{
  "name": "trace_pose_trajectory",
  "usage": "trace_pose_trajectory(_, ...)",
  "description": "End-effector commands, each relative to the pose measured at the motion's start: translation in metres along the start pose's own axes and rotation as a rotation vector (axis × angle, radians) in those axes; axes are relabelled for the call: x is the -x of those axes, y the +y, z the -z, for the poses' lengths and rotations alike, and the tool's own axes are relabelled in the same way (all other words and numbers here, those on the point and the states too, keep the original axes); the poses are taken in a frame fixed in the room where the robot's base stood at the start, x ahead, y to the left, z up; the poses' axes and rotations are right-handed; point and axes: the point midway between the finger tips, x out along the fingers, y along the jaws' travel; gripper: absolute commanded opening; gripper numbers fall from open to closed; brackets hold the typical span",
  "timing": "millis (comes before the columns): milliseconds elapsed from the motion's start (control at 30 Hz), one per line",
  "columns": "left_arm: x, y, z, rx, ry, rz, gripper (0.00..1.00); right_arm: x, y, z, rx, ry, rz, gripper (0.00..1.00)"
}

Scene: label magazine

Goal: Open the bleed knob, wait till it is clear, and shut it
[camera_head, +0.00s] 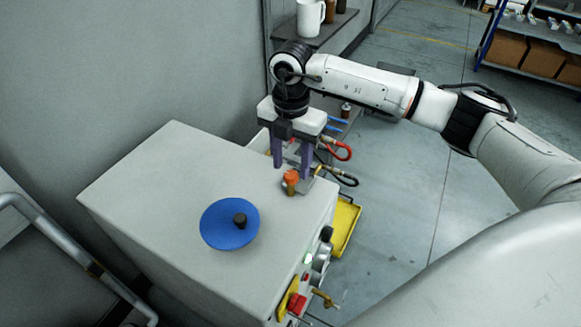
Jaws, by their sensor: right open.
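An orange knob (291,176) on a short brass-coloured stem stands on the top of a grey cabinet (150,180), near its far right corner. I take it to be the bleed knob. My right gripper (291,172) points down over that corner, with one finger on each side and a gap between them. It is open, at or just behind the knob. I cannot tell whether the fingers touch it. My left gripper is not in view.
A blue disc with a black knob (231,224) sits on the cabinet top. Hoses with red (341,152) and black loops hang behind. A yellow tray (345,226) is at the right side. Controls line the cabinet's front. A metal rail (80,255) is at left.

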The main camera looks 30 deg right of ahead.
Motion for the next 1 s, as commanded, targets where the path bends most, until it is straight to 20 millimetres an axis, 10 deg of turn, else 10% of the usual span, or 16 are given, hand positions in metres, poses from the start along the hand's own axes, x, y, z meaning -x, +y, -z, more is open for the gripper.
trace_pose_trajectory(500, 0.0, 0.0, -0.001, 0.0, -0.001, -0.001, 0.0, -0.024, 0.001, 0.001, 0.001, 0.001, -0.001, 0.45)
trace_pose_trajectory(767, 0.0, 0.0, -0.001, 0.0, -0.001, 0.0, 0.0, -0.023, 0.001, 0.001, 0.001, 0.001, -0.001, 0.03)
trace_pose_trajectory(1000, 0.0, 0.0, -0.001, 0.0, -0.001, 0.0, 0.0, -0.023, 0.001, 0.0, 0.02, 0.001, -0.001, 0.03)
